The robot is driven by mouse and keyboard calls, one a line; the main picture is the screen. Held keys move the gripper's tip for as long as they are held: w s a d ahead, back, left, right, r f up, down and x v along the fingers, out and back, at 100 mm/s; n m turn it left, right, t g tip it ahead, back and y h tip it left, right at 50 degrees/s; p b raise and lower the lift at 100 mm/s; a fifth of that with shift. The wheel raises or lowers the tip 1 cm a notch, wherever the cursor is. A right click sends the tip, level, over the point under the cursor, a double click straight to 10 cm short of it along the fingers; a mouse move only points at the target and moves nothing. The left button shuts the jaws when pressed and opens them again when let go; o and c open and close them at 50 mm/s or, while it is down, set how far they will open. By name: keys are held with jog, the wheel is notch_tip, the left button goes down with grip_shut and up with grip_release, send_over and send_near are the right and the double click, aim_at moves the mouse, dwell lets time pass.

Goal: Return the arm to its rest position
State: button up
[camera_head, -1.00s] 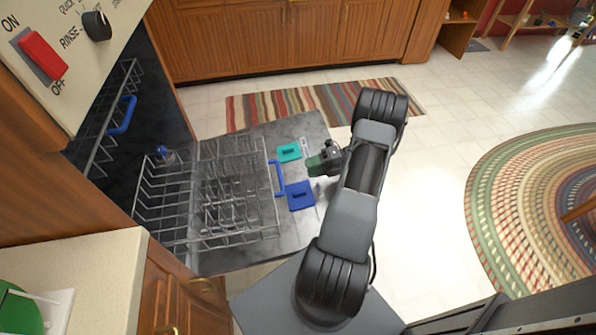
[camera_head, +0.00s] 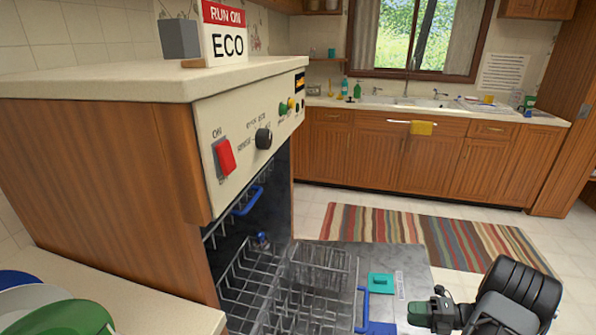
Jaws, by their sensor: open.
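My gripper (camera_head: 420,314) is at the bottom right of the head view, with a dark green part at its left end. It is open, and I see nothing held in it. It is above or beside the lowered dishwasher door (camera_head: 407,262), to the right of the rack. My arm (camera_head: 517,297) is dark grey and bent, with its lower part cut off by the bottom edge of the picture.
The pulled-out dishwasher rack (camera_head: 318,268) has a blue handle (camera_head: 362,308). A teal lid (camera_head: 380,283) is on the door. A counter with plates (camera_head: 62,318) is at lower left. A striped rug (camera_head: 465,243) lies before the sink cabinets (camera_head: 400,160).

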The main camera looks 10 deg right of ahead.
jog(key=s+f+n, duration=0.1)
jog(key=n, duration=0.1)
jog(key=s+a+f+n+g+h, duration=0.1)
jog(key=n, duration=0.2)
jog(key=s+f+n+g, duration=0.1)
jog(key=n, duration=0.1)
jog(key=shift+s+a+n+h, duration=0.1)
jog(key=shift+a+n+h, duration=0.2)
jog(key=shift+a+n, duration=0.1)
jog(key=s+a+r+n+h+p, duration=0.1)
jog(key=a+r+n+h+p, duration=0.3)
jog(key=a+r+n, duration=0.3)
jog(key=s+a+r+n+h+p, duration=0.1)
jog(key=a+r+n+h+p, duration=0.3)
jog(key=a+r+n, duration=0.4)
jog(key=s+a+r+n+h+p, duration=0.1)
jog(key=a+r+n+h+p, duration=0.3)
jog(key=r+n, duration=1.4)
jog(key=a+r+p, duration=0.1)
jog(key=a+r, duration=0.2)
jog(key=shift+s+a+r+g+h+p, duration=0.25)
jog(key=shift+a+r+g+h+p, duration=0.15)
jog(key=shift+a, duration=0.15)
